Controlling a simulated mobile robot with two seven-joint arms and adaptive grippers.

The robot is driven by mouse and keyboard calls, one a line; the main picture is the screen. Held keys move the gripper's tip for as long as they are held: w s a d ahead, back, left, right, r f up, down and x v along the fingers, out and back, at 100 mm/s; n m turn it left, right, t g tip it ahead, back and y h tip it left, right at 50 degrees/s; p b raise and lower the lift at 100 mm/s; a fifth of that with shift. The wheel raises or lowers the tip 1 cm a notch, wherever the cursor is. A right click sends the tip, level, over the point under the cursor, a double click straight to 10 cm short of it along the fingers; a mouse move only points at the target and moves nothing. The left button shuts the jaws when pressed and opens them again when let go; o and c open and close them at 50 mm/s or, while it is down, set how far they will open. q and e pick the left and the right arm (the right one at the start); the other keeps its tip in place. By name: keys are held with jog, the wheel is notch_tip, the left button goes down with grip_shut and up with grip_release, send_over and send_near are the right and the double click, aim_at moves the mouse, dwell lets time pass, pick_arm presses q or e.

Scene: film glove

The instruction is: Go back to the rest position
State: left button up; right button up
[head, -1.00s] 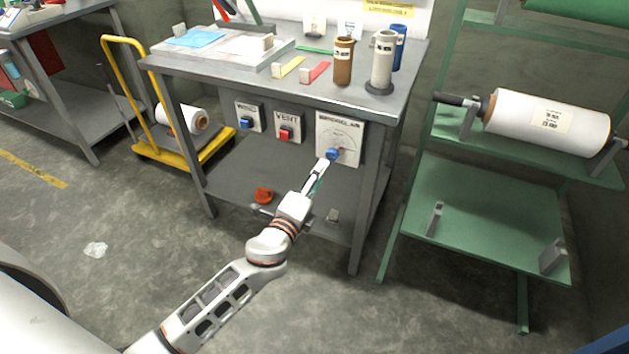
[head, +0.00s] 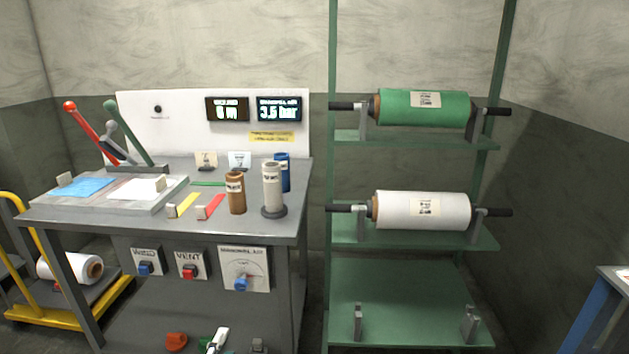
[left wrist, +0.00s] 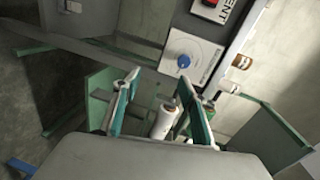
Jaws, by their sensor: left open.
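My left gripper (head: 215,341) shows at the bottom edge of the head view, below the bench panels; most of the arm is out of frame. In the left wrist view the left gripper (left wrist: 157,84) has its two teal-padded fingers apart, with nothing between the pads. The mandrel air panel (head: 258,261) with its blue knob (head: 240,285) is on the bench front. The knob (left wrist: 184,62) lies beyond the fingers in the left wrist view, apart from them. My right gripper is in neither view.
The grey bench (head: 262,226) carries levers, cylinders and sheets. A green rack (head: 400,296) on the right holds a green roll (head: 450,107) and a white roll (head: 450,211). A yellow cart (head: 95,311) stands left. A display (head: 279,109) reads 3.5 bar.

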pick_arm(q)
jog(key=s+d+f+n+g+p, duration=0.1)
jog(key=s+n, duration=0.3)
jog(key=s, duration=0.5)
jog(key=s+d+f+n+g+h+p, duration=0.1)
jog(key=s+f+n+g+p, duration=0.2)
jog(key=s, duration=0.6)
jog(key=s+f+n+g+p, duration=0.1)
jog(key=s+f+n, duration=0.3)
jog(key=s, duration=0.5)
jog(key=shift+d+n+g+h+p, duration=0.4)
jog(key=shift+n+p, duration=0.3)
jog(key=shift+n, duration=0.4)
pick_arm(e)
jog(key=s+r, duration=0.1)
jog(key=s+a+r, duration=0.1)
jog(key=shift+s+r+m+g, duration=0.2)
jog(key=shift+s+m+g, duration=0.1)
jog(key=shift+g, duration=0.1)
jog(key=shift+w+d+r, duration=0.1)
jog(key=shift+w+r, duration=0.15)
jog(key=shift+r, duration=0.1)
pick_arm(q)
jog(key=shift+w, duration=0.2)
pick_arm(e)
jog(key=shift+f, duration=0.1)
